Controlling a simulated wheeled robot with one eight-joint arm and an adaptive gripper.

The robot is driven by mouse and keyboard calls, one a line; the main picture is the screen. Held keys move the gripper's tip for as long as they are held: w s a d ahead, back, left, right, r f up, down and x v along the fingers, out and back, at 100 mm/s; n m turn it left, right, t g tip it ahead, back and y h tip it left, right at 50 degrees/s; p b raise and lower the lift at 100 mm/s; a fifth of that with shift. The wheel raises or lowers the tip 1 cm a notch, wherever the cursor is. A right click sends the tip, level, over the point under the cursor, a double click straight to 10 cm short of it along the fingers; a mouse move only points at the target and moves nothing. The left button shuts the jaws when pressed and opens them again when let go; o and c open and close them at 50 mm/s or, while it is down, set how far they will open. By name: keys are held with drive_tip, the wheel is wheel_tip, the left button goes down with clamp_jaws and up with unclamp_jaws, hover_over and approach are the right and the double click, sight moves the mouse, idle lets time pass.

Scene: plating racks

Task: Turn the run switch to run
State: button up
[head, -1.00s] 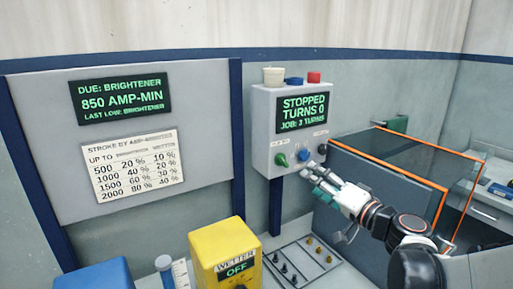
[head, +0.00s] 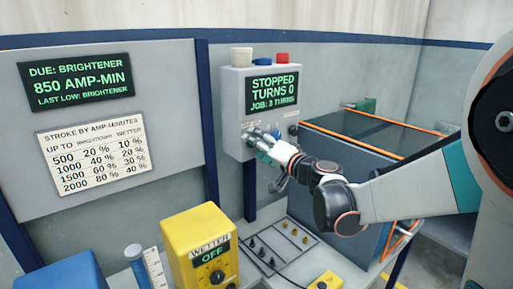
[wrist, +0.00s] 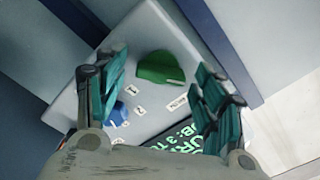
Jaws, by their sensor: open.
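In the wrist view, a green knob (wrist: 158,68) lies between the open fingers of my gripper (wrist: 160,78). I cannot tell whether a finger touches it. A blue knob (wrist: 118,116) is beside the left finger. The small labels by the knobs are hard to read.
Coloured caps (head: 262,58) top the box.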

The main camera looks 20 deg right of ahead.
drive_tip(key=shift+w, duration=0.15)
drive_tip(key=shift+c, duration=0.3)
drive_tip(key=c, duration=1)
